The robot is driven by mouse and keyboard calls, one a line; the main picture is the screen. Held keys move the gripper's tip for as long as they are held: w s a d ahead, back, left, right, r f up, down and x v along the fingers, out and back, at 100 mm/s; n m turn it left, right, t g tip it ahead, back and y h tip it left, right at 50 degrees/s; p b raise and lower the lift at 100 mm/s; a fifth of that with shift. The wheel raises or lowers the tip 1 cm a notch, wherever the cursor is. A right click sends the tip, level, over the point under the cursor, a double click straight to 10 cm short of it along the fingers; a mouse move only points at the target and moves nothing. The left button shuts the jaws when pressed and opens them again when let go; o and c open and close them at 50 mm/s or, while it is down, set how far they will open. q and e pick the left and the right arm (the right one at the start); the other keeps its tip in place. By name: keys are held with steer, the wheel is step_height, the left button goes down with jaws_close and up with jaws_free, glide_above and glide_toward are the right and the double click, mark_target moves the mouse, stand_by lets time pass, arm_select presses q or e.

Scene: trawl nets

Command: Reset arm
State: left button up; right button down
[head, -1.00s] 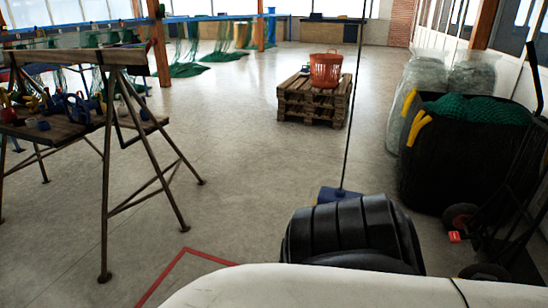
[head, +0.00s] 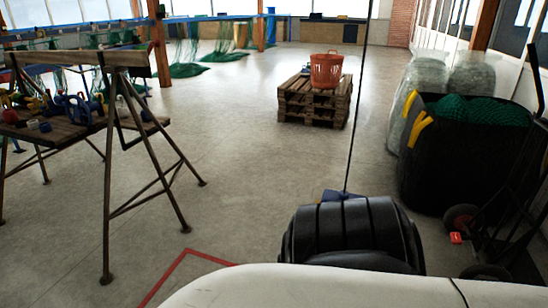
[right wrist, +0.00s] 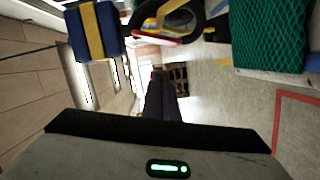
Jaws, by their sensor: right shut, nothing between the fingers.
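My right gripper (right wrist: 160,78) shows in the right wrist view as dark, closed fingers pointing away from the camera, with nothing between them. It does not show in the head view. My left gripper is in neither view. My own black ribbed part (head: 350,235) and white body fill the bottom of the head view.
A trestle table (head: 75,138) with tools stands at left. A pallet stack (head: 315,105) holds an orange basket (head: 326,70). A black bag (head: 440,165) with green net (head: 480,109) stands at right beside a hand truck (head: 520,190). The middle floor is clear.

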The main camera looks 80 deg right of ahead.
steer(key=shift+w+a, duration=0.25)
steer(key=shift+a, duration=0.3)
